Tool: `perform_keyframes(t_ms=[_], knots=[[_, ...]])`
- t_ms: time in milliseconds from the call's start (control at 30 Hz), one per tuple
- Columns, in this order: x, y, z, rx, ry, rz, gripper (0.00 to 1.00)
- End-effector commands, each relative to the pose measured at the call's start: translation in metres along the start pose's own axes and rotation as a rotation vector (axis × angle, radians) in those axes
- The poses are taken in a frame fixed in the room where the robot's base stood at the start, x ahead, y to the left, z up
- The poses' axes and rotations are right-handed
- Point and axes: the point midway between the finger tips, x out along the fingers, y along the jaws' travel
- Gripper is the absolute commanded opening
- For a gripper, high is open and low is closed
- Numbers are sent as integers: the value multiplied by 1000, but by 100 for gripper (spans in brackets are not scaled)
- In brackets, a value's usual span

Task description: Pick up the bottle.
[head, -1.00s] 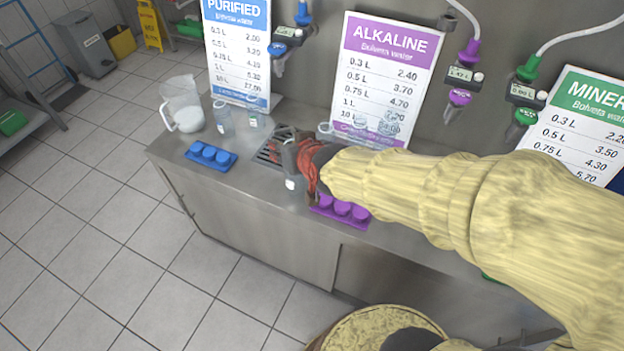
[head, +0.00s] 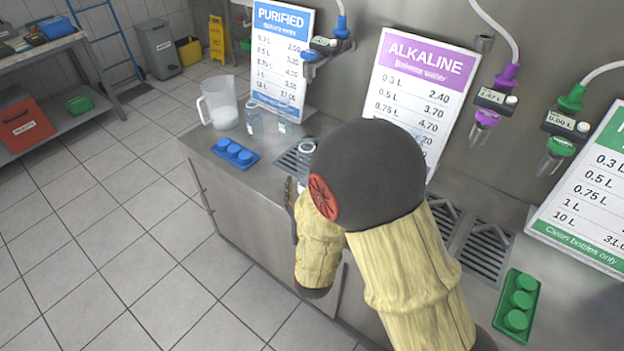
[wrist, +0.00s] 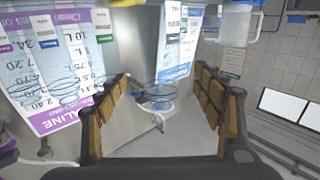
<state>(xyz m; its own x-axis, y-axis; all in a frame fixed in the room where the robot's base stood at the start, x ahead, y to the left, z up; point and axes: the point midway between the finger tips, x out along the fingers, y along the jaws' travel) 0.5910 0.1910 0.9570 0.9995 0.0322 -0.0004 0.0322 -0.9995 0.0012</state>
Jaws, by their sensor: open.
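Several clear bottles stand on the steel counter. In the head view, one bottle (head: 254,123) stands beside the pitcher, another (head: 284,120) is just right of it, and a third (head: 305,156) stands by the drain grate, partly hidden by my arm. Which one the task means, I cannot tell. Clear bottles (wrist: 50,97) also show left of the fingers in the wrist view, against the purple sign.
A pitcher (head: 219,104), a blue cap tray (head: 236,152) and a green cap tray (head: 518,301) are on the counter. Price signs (head: 281,58) and hanging dispensers (head: 487,118) line the back. Floor at left is open.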

Motion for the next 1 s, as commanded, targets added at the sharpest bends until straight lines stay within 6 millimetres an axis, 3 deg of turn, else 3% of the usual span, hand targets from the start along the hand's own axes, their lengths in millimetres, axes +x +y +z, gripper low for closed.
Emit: perform_keyframes(t_ms=[600, 867, 1000], knots=[[71, 0, -3, 2, 2, 2, 68], [74, 0, -4, 1, 1, 0, 68], [74, 0, -4, 1, 1, 0, 61]])
